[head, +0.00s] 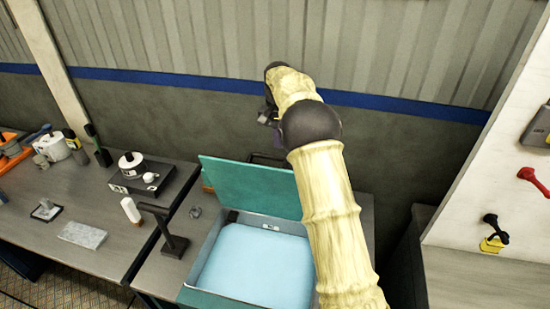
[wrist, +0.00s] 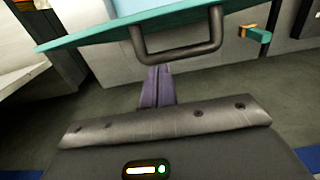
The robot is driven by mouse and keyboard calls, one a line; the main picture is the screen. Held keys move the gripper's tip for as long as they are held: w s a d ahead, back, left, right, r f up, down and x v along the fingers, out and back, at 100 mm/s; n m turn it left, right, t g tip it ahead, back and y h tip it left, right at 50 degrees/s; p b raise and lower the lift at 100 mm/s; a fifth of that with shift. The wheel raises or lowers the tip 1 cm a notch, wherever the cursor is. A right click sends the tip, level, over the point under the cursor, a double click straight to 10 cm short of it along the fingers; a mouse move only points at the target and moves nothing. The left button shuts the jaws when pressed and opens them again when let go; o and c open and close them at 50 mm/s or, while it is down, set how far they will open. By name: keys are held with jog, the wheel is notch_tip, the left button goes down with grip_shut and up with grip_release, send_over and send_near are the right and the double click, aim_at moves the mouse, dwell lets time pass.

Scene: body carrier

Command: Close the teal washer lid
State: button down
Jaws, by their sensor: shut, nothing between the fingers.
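The teal washer lid (head: 250,187) stands raised at the back of the washer (head: 205,299), whose light blue inside is open to view. In the wrist view, the lid's teal edge (wrist: 95,36) crosses the top, with a dark handle (wrist: 178,52) on it. My gripper's purple fingers (wrist: 158,72) are together and empty, pointing toward the lid just beside the handle. I cannot tell whether they touch it. In the head view, my arm reaches over the washer's right side to beyond the lid, and mostly hides the gripper.
A black stand (head: 172,242) is on the bench left of the washer. A dark box with a white round item (head: 131,160) sits further left. A corrugated wall with a blue stripe (head: 215,82) is behind. A white panel with hung tools (head: 495,185) is at right.

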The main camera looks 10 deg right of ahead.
aim_at(275, 160)
jog(key=f, duration=0.2)
jog(key=f+p, duration=0.1)
jog(key=f, duration=0.1)
jog(key=shift+s+a, duration=0.15)
jog(key=shift+s, duration=0.05)
jog(key=shift+s+a+f+p, duration=0.2)
jog(key=shift+s+p, duration=0.1)
jog(key=shift+s, duration=0.25)
jog(key=shift+s+a+f+p, duration=0.1)
jog(key=shift+s+a+p, duration=0.2)
jog(key=shift+s, duration=0.25)
jog(key=shift+s+a+f+p, duration=0.15)
jog(key=shift+s+p, duration=0.2)
jog(key=shift+s, duration=0.2)
